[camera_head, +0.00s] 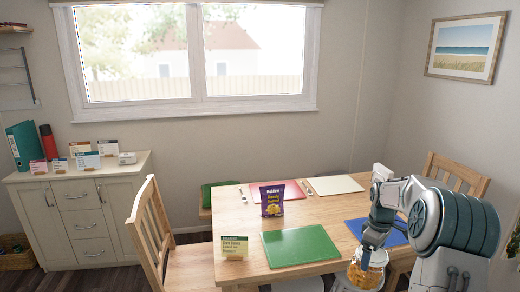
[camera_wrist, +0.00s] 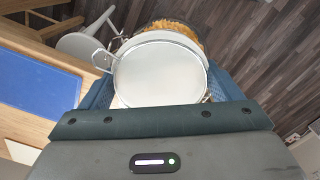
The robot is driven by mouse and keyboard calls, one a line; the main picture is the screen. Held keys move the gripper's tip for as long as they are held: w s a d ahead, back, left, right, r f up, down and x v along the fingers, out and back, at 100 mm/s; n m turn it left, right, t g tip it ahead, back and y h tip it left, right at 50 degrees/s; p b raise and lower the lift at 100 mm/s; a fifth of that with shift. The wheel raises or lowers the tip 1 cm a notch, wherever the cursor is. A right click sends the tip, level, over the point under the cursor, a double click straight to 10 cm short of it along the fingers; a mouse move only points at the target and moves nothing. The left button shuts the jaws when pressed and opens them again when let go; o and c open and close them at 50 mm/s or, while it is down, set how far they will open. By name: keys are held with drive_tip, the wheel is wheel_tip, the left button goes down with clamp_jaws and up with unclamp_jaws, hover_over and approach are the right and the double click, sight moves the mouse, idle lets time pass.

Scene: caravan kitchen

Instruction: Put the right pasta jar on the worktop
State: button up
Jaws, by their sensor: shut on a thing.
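My gripper (camera_head: 371,252) is shut on a pasta jar (camera_head: 366,275) at the front right of the head view, beside the table's near right edge. The jar is glass with orange-yellow pasta inside. In the wrist view its round pale lid (camera_wrist: 158,74) with a wire clasp fills the space between my blue fingers, and pasta shows past the far rim. The jar looks roughly upright, and its lower part is cut off by the head view's bottom edge. I cannot see any other pasta jar, and I cannot make out a kitchen worktop for certain.
The wooden table (camera_head: 220,206) carries a green mat (camera_head: 299,246), a blue mat (camera_head: 377,230), a purple snack bag (camera_head: 271,200) and a small card (camera_head: 234,247). A chair (camera_head: 160,235) stands at its left.

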drive_tip(key=s+a+f+m, duration=0.4)
drive_tip(key=s+a+f, duration=0.1)
drive_tip(key=a, duration=0.4)
drive_tip(key=s+a+f+m, duration=0.4)
drive_tip(key=s+a+f, duration=0.2)
drive_tip(key=a+f, duration=0.2)
drive_tip(key=shift+a+f+m, duration=0.2)
drive_tip(key=shift+a+m, duration=0.1)
drive_tip(key=shift+a, duration=0.9)
